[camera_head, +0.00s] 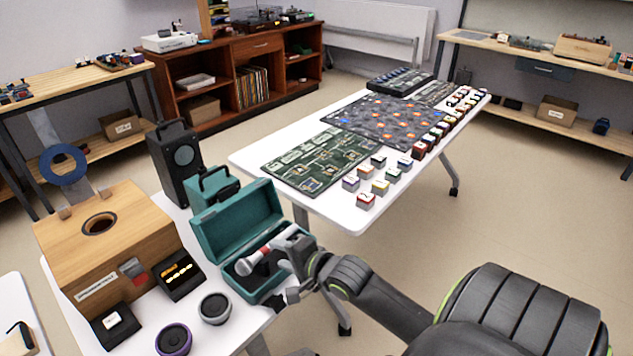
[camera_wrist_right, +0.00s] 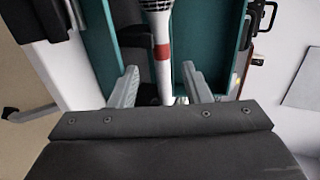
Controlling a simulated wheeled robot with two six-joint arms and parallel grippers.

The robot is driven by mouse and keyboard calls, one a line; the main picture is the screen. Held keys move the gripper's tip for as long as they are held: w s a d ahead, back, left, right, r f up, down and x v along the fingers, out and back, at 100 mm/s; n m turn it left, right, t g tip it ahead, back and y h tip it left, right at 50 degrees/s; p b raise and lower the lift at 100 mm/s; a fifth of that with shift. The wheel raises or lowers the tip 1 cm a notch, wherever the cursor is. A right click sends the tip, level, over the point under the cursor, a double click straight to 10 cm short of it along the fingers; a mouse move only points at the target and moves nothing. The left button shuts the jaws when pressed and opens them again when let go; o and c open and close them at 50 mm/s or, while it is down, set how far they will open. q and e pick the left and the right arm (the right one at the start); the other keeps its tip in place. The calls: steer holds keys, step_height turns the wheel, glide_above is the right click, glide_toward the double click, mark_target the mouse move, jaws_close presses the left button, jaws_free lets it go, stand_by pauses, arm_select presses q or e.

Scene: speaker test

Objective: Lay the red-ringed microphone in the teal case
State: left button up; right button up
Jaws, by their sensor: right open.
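The red-ringed microphone (camera_head: 254,261) has a pale mesh head and a light handle, with its head toward the left in the head view. It is inside the outline of the open teal case (camera_head: 232,222), whose lid is raised at the back. I cannot tell if it rests on the case floor. In the right wrist view, the microphone (camera_wrist_right: 162,50) shows its red ring and runs between the fingers of my right gripper (camera_wrist_right: 161,82), which is open. My right gripper (camera_head: 284,268) partly hides the case's right part in the head view. My left gripper is not in view.
A wooden box (camera_head: 107,240) with a round hole stands left of the case, with small dark boxes and round items in front. A black speaker (camera_head: 176,160) stands behind. The white table (camera_head: 248,160) beyond holds boards and several small blocks.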

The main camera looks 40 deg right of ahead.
steer(key=p+v, duration=0.2)
steer(key=v, duration=1)
